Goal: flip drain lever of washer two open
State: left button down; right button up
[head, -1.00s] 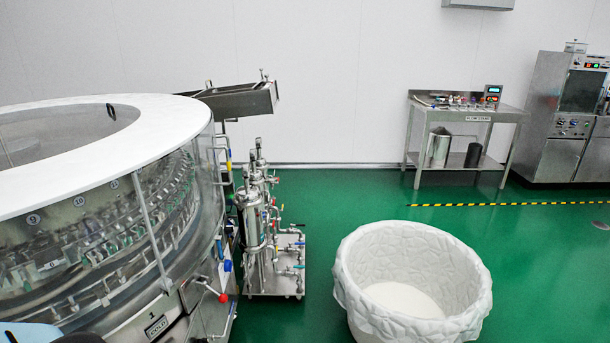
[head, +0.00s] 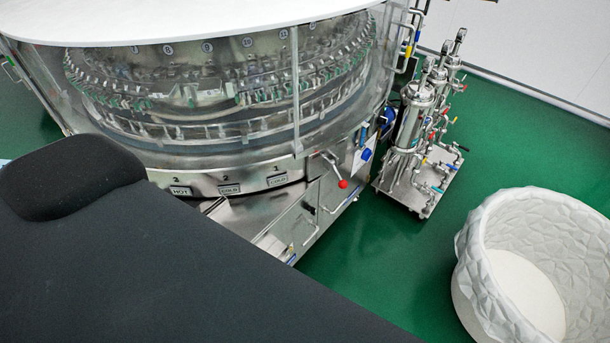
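The rotary washer (head: 240,172) stands in the upper left and middle, with a clear cylinder wall and white top ring. Its steel front carries plates numbered 3 (HOT), 2 (COLD) (head: 229,189) and 1 (COLD) (head: 278,181). Neither of my grippers is in view.
A steel filter skid with pipes and valves (head: 416,125) stands right of the washer. A large white lined bin (head: 470,305) is at the lower right. Green floor (head: 400,262) lies clear between washer and bin.

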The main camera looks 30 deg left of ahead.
aim_at(342, 184)
jog(key=i+l+u, duration=0.15)
jog(key=u, duration=0.2)
jog(key=i+l+u, duration=0.2)
jog(key=u, duration=0.15)
jog(key=i+l+u, duration=0.15)
jog(key=u, duration=0.15)
jog(key=i+l+u, duration=0.25)
jog(key=l, duration=0.15)
jog(key=l+u, duration=0.25)
jog(key=l, duration=0.1)
